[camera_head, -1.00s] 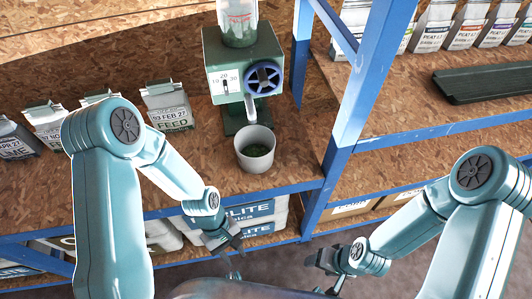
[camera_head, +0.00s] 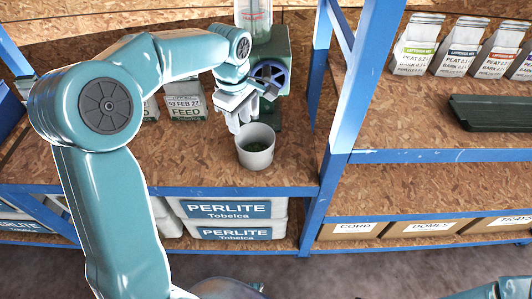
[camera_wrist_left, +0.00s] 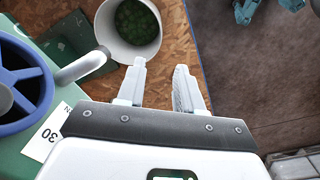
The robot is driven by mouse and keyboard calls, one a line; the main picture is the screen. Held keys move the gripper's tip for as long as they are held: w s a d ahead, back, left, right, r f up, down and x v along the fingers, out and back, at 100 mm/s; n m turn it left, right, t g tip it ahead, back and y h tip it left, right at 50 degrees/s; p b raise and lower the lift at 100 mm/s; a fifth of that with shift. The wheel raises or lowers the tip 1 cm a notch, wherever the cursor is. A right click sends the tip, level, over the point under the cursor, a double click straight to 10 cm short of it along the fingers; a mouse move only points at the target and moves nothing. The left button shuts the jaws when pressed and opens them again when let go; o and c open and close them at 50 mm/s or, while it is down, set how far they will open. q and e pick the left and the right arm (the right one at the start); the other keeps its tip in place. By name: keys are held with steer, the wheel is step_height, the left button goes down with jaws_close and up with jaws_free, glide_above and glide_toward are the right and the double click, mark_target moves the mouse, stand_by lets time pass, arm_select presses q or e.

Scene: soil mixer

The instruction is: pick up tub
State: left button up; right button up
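The tub (camera_head: 256,152) is a pale grey round pot standing upright on the wooden shelf, below the mixer's spout. It also shows in the left wrist view (camera_wrist_left: 108,42), with dark green stuff inside. My left gripper (camera_head: 238,122) is just left of and above the tub's rim in the head view. In the left wrist view my left gripper (camera_wrist_left: 160,72) has its two fingers apart with nothing between them, and the tub lies beyond them to the upper left.
The green mixer (camera_head: 282,60) with its blue handwheel (camera_wrist_left: 20,85) stands right behind the tub. A blue shelf post (camera_head: 345,110) rises to the right. A FEED bag (camera_head: 184,104) stands left on the shelf. PERLITE bags (camera_head: 228,210) lie on the shelf below.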

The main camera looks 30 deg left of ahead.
mark_target(240, 149)
arm_select(q)
steer(key=f, duration=0.7)
steer(key=a+f, duration=0.1)
steer(key=f, duration=0.2)
steer(key=shift+w+a+f, duration=0.1)
steer(key=shift+w+f, duration=0.05)
steer(key=shift+f, duration=0.2)
steer(key=shift+w+d+f, duration=0.1)
steer(key=shift+d+f, duration=0.1)
steer(key=shift+f, duration=0.35)
steer(key=f, duration=0.4)
steer(key=shift+w+f, duration=0.2)
steer(key=shift+f, duration=0.1)
jaws_close()
